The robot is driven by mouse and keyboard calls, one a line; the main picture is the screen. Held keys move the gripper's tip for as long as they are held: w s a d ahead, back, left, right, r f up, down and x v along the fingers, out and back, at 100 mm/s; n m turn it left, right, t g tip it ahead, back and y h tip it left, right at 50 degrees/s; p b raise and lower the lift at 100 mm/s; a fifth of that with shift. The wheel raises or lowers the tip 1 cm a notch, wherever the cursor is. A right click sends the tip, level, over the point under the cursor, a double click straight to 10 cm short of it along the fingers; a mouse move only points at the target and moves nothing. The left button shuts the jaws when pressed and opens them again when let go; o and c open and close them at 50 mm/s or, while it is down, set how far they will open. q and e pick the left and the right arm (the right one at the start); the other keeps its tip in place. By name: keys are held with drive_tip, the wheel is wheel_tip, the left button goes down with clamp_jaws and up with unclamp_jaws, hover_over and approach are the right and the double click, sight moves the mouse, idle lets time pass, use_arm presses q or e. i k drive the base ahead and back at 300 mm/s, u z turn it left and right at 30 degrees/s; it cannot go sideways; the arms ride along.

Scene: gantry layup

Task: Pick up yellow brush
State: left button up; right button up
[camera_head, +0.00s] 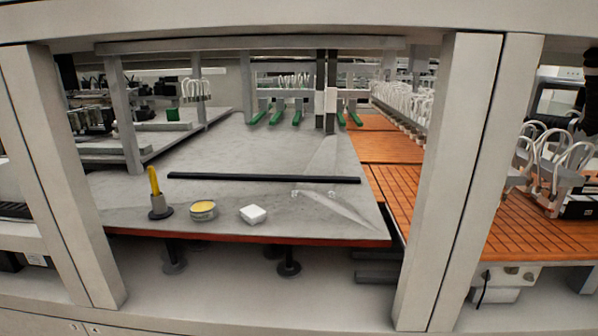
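The yellow brush (153,181) stands upright near the front left of the grey table (260,150). Its lower end meets a dark round holder or base (160,208); I cannot tell whether the dark part belongs to the brush. Neither of my grippers shows in the head view.
A round tin with a yellow top (204,210) and a white block (253,214) sit right of the brush. A long black bar (262,178) lies behind them. Grey posts (62,170) (448,180) frame the opening. An orange slatted surface (535,222) is at right.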

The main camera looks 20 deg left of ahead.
sight(151, 173)
drive_tip(key=u, duration=1.6)
